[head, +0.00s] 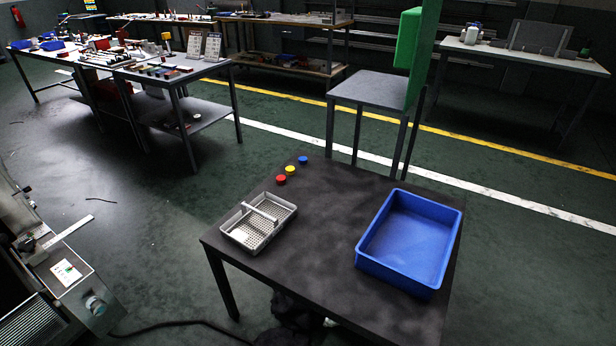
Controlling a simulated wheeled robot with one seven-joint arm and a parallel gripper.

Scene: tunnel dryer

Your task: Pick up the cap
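Three small round caps stand in a slanting row near the far left edge of the dark table (325,265). The red cap (281,180) is nearest, the yellow cap (291,171) is in the middle, and the blue cap (304,160) is farthest. The caps look apart from each other. The picture does not show which one the task means. My gripper is not in view.
A grey perforated tray with a bar handle (238,236) lies on the table's left, nearer than the caps. An empty-looking blue bin (449,216) stands on the right. The table's middle is clear. A small grey table (365,91) and green panel (407,40) stand behind.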

